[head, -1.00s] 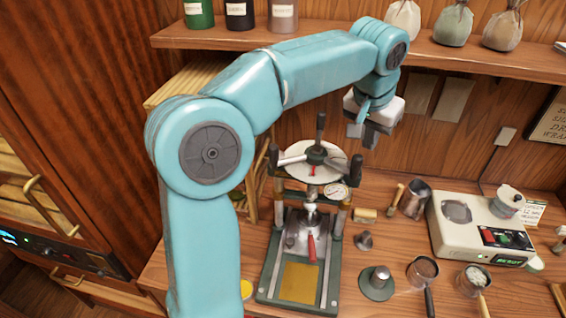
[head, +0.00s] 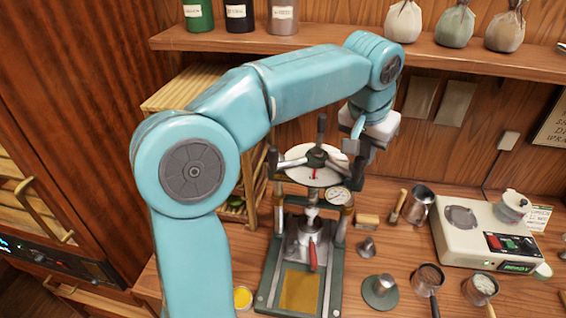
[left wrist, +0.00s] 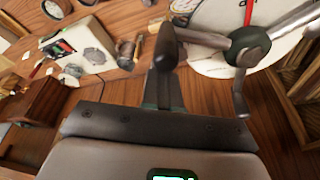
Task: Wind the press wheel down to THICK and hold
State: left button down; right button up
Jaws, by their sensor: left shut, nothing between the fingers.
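The tea press (head: 264,290) stands on the counter, with a dark frame and a brass-coloured plate at its front. Its wheel hub (head: 317,158) has pale spokes over a white disc (head: 300,176) with a red mark; no THICK label is readable. One dark handle (head: 321,130) points up. My left gripper (head: 358,150) is just right of the wheel, fingers shut and empty. In the left wrist view, a dark knob (left wrist: 167,45) on a spoke lies in front of the shut fingers (left wrist: 164,88); contact cannot be told. My right gripper is out of view.
A round gauge (head: 339,196) is on the press's right post. Right of it are a metal jug (head: 418,206), a cream machine (head: 470,238) and small cups. A shelf (head: 350,42) with jars and pouches runs behind my arm. A slatted rack (head: 185,88) stands left of the press.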

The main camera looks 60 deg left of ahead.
aim_at(358, 164)
pick_arm(q)
jog(key=shift+s, duration=0.1)
jog(key=shift+s+d+f+b, duration=0.1)
jog(key=shift+s+d+b, duration=0.15)
jog(key=shift+s, duration=0.15)
jog(key=shift+s+d+b, duration=0.1)
jog(key=shift+s+b, duration=0.15)
jog(key=shift+s, duration=0.15)
jog(key=shift+s+d, duration=0.4)
jog(key=shift+s, duration=0.4)
jog(key=shift+s+d+b, duration=0.15)
jog(key=shift+s+b, duration=0.65)
jog(key=shift+s, duration=0.95)
jog(key=shift+s, duration=0.15)
